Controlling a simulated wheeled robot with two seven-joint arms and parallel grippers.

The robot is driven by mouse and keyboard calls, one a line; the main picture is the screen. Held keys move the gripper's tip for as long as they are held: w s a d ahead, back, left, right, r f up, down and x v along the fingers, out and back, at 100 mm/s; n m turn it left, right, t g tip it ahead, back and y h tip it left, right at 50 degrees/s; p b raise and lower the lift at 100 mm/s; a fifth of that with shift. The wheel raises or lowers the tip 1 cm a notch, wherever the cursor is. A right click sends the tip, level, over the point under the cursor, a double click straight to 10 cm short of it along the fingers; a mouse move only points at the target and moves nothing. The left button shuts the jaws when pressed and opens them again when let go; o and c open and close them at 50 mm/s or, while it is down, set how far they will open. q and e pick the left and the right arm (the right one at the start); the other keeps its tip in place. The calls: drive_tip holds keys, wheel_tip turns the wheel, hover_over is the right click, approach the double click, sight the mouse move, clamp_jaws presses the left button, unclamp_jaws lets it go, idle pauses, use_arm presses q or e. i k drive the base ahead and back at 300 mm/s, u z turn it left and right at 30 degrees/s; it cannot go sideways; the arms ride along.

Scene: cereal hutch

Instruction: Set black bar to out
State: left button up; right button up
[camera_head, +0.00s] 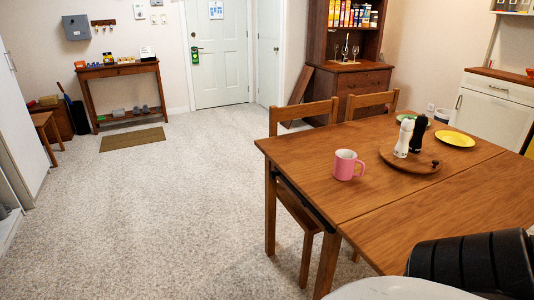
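A dark bar (312,208) shows under the left edge of the wooden table (300,160), close below the tabletop. It may be the black bar; how far it sticks out I cannot tell. The tabletop has a seam across it, with a nearer leaf (430,225) level with the rest. Neither of my grippers can be seen. A black ribbed part, probably of my arm, covers the lower right corner, and a pale rounded part of me is at the bottom edge.
A pink mug (346,164), a round wooden board (409,160) with white and black mills, and a yellow plate (455,138) stand on the table. Chairs (302,118) stand at its far and left sides. The carpet (180,215) to the left is clear.

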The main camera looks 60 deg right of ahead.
sight(273, 175)
drive_tip(key=z, duration=0.95)
drive_tip(key=i, duration=1.4)
drive_tip(key=z, duration=1.7)
drive_tip(key=i, duration=0.2)
drive_tip(key=z, duration=0.05)
